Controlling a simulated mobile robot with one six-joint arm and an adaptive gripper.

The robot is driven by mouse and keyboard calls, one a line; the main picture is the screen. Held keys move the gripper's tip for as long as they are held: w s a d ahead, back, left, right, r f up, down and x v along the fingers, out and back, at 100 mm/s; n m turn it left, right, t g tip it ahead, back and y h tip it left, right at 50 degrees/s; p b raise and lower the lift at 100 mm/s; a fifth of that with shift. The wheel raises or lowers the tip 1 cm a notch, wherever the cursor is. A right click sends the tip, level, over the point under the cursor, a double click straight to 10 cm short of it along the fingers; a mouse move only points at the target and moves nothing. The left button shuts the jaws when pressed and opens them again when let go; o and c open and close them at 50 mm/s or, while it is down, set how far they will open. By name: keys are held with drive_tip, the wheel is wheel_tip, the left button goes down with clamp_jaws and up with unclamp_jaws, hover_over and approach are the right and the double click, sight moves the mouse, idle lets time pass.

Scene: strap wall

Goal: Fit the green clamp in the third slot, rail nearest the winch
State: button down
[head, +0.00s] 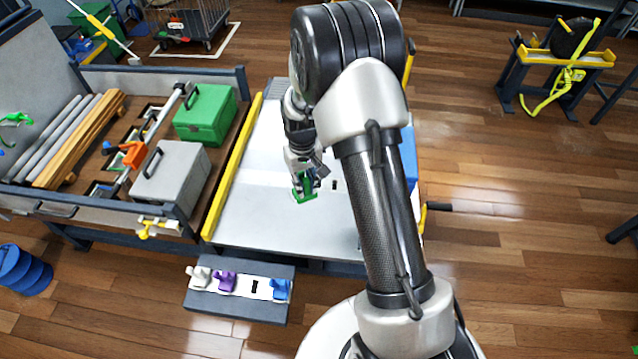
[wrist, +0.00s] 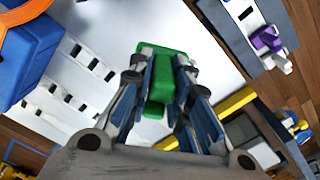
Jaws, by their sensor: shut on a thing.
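My gripper (head: 303,180) is shut on the green clamp (head: 306,194) and holds it over the pale panel (head: 270,215). In the wrist view my gripper (wrist: 156,88) has a finger on each side of the green clamp (wrist: 158,52). The gap between clamp and panel cannot be judged. Two slotted rails lie at the left in the wrist view: one rail (wrist: 100,69) and a second rail (wrist: 60,93), with dark slots that look empty. In the head view my arm hides most of the rails; one dark slot shows right of the clamp. I cannot clearly identify the winch.
A blue box (wrist: 25,55) stands beside the rails; it shows partly behind my arm (head: 410,155). A front rack (head: 240,306) holds white, purple (head: 226,281) and blue (head: 281,289) clamps, with one empty slot. A yellow bar (head: 235,165) edges the panel's left side.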

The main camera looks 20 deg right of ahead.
drive_tip(key=w+d, duration=1.2)
drive_tip(key=w, duration=0.5)
drive_tip(key=shift+b, duration=0.35)
